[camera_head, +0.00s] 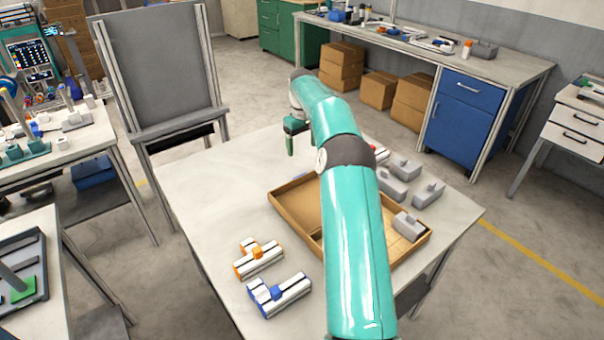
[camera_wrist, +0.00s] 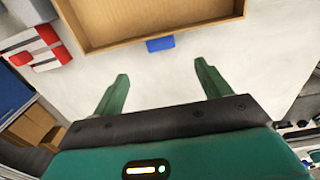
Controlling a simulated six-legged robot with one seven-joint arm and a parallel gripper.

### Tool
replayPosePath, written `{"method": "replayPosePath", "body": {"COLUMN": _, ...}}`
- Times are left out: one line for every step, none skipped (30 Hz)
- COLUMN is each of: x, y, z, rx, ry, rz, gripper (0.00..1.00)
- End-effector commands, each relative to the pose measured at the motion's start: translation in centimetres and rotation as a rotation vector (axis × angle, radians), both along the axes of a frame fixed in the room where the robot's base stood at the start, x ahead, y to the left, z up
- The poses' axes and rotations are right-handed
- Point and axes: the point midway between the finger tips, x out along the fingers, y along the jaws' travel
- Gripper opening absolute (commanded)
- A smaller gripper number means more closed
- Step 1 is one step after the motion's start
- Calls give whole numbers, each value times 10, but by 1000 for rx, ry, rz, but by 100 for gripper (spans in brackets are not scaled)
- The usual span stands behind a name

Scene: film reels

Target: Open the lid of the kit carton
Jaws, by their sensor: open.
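The kit carton (camera_head: 292,220) is a shallow tan box on the table, partly hidden by my arm in the head view. Its left part shows a plain tan surface; a grey block (camera_head: 408,225) sits at its right end. In the wrist view the carton (camera_wrist: 205,33) lies at the top, with a small blue tab (camera_wrist: 160,44) at its near wall. In the head view my gripper (camera_head: 291,140) is beyond the carton.
Orange-and-white (camera_head: 259,260) and blue-and-white (camera_head: 280,294) parts lie on the near table (camera_head: 205,195). Several grey blocks (camera_head: 393,187) stand right of the carton. Red-and-white parts (camera_wrist: 40,45) lie at left in the wrist view. The table's left side is clear.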

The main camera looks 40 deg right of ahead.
Motion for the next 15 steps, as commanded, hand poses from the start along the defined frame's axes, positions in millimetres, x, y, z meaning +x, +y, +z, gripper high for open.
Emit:
{"method": "replayPosePath", "body": {"x": -1, "y": 0, "z": -9, "rx": 2, "ry": 3, "rz": 0, "gripper": 76}}
{"method": "replayPosePath", "body": {"x": -1, "y": 0, "z": -14, "rx": 2, "ry": 4, "rz": 0, "gripper": 76}}
{"method": "replayPosePath", "body": {"x": -1, "y": 1, "z": -22, "rx": 3, "ry": 4, "rz": 0, "gripper": 76}}
{"method": "replayPosePath", "body": {"x": -1, "y": 0, "z": -28, "rx": 3, "ry": 4, "rz": -1, "gripper": 76}}
{"method": "replayPosePath", "body": {"x": -1, "y": 0, "z": -34, "rx": 3, "ry": 4, "rz": -2, "gripper": 76}}
{"method": "replayPosePath", "body": {"x": -1, "y": 1, "z": -42, "rx": 3, "ry": 4, "rz": -2, "gripper": 76}}
{"method": "replayPosePath", "body": {"x": -1, "y": 0, "z": -48, "rx": 3, "ry": 3, "rz": -2, "gripper": 76}}
{"method": "replayPosePath", "body": {"x": -1, "y": 0, "z": -54, "rx": 2, "ry": 3, "rz": -2, "gripper": 76}}
{"method": "replayPosePath", "body": {"x": -1, "y": 0, "z": -62, "rx": 3, "ry": 4, "rz": -2, "gripper": 76}}
{"method": "replayPosePath", "body": {"x": -1, "y": 0, "z": -68, "rx": 3, "ry": 3, "rz": -2, "gripper": 76}}
{"method": "replayPosePath", "body": {"x": -1, "y": 1, "z": -74, "rx": 3, "ry": 3, "rz": -2, "gripper": 76}}
{"method": "replayPosePath", "body": {"x": -1, "y": 0, "z": -81, "rx": 3, "ry": 3, "rz": -3, "gripper": 76}}
{"method": "replayPosePath", "body": {"x": -1, "y": 0, "z": -87, "rx": 2, "ry": 2, "rz": -3, "gripper": 76}}
{"method": "replayPosePath", "body": {"x": -1, "y": 0, "z": -93, "rx": 2, "ry": 3, "rz": -3, "gripper": 76}}
{"method": "replayPosePath", "body": {"x": -1, "y": 1, "z": -99, "rx": 2, "ry": 4, "rz": -3, "gripper": 76}}
